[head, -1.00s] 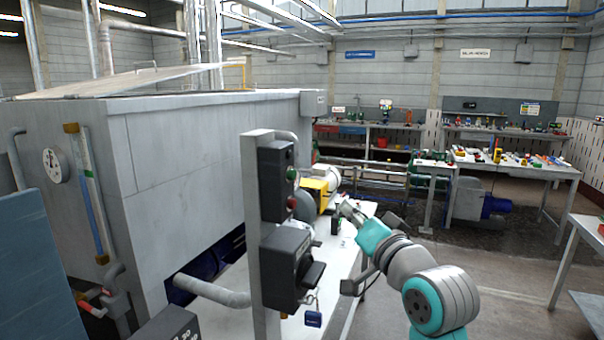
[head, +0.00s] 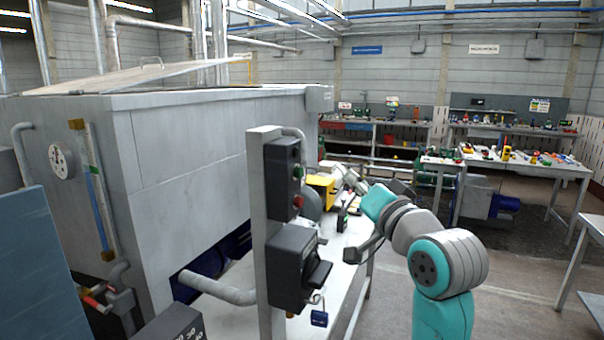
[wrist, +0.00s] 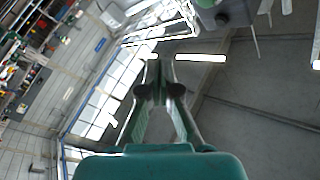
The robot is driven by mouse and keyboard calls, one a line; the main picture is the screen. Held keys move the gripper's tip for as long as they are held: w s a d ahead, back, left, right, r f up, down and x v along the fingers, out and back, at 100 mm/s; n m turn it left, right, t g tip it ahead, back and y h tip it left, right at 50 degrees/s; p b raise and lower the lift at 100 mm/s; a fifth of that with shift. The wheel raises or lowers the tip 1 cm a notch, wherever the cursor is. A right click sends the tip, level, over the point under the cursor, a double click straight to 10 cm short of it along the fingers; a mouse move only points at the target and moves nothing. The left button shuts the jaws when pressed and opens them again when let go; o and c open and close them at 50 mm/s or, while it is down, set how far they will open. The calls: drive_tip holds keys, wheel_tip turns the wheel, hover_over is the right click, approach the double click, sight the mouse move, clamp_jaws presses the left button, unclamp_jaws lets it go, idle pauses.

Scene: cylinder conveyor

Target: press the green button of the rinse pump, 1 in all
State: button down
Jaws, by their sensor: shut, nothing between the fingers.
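The green button (head: 298,171) is on the upper dark control box (head: 281,180), above a red button (head: 298,202). The box is fixed on a grey upright post (head: 261,230). In the wrist view my gripper (wrist: 160,62) is shut and empty, with its fingertips together. In the head view my arm stands to the right of the post, its far end behind and right of the control boxes, apart from the green button. The fingertips are hard to make out there. I cannot identify the green button in the wrist view.
A lower dark switch box (head: 290,268) with a jutting handle and a blue padlock (head: 319,318) is on the same post. A large grey tank (head: 200,160) is at left. A white bench (head: 345,270) with a yellow unit (head: 321,188) lies behind.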

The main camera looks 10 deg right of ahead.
drive_tip(key=w+a, duration=0.4)
drive_tip(key=a, duration=0.1)
drive_tip(key=shift+a, duration=0.4)
drive_tip(key=shift+w+a, duration=0.1)
drive_tip(key=shift+w, duration=0.05)
idle(1.2)
drive_tip(key=shift+w+a, duration=0.15)
drive_tip(key=shift+a, duration=0.1)
drive_tip(key=shift+w+a, duration=0.3)
drive_tip(key=shift+a, duration=0.1)
idle(0.9)
idle(0.4)
drive_tip(key=shift+s+d, duration=0.55)
drive_tip(key=shift+d, duration=0.2)
drive_tip(key=shift+s+d, duration=0.75)
drive_tip(key=shift+d, duration=0.25)
drive_tip(key=shift+s+d, duration=0.7)
drive_tip(key=shift+d, duration=0.3)
